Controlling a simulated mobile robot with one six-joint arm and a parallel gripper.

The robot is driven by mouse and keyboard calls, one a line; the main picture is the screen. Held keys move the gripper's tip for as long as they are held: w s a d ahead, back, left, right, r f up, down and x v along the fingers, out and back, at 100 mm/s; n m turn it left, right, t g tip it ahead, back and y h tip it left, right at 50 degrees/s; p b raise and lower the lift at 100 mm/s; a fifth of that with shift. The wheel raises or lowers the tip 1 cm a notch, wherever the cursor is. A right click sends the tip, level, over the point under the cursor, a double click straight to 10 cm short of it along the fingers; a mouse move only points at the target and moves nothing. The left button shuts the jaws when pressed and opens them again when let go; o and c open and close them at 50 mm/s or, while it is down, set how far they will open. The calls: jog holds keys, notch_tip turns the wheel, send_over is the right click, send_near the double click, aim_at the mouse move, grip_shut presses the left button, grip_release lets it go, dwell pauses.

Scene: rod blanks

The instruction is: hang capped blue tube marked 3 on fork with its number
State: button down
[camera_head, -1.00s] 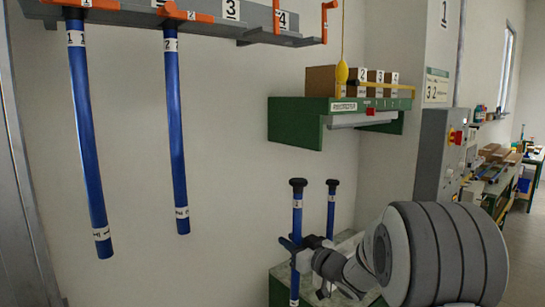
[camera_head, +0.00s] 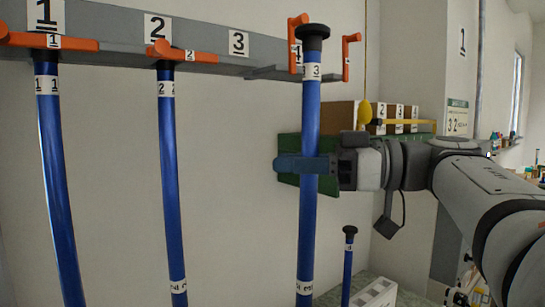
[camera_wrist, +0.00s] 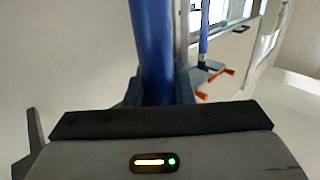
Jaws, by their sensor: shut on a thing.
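The blue tube marked 3 (camera_head: 308,215) stands upright in the head view, with a black cap (camera_head: 314,32) on top and a white band marked 3 below it. My gripper (camera_head: 303,165) is shut around its upper part. The tube also shows in the wrist view (camera_wrist: 152,50). The grey rail (camera_head: 205,18) carries a plate marked 3 (camera_head: 238,43), left of the held tube. Upright orange pieces (camera_head: 297,38) and (camera_head: 346,58) rise near the rail's right end. I cannot tell which belongs to fork 3. The capped top overlaps the rail in the picture; no contact is visible.
Blue tubes marked 1 (camera_head: 57,180) and 2 (camera_head: 171,180) hang from orange forks on the left. Another capped blue tube (camera_head: 348,262) stands low on the right. A green shelf with boxes (camera_head: 340,115) is behind my gripper. The wall below plate 3 is clear.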

jog(key=w+a+f, duration=0.1)
jog(key=w+a, duration=0.7)
jog(key=w, duration=0.4)
jog(key=shift+w+a, duration=0.2)
jog(key=shift+w, duration=0.1)
dwell(1.1)
jog(key=shift+f, duration=0.1)
jog(key=c, duration=1.2)
grip_release()
jog(key=shift+o, duration=0.2)
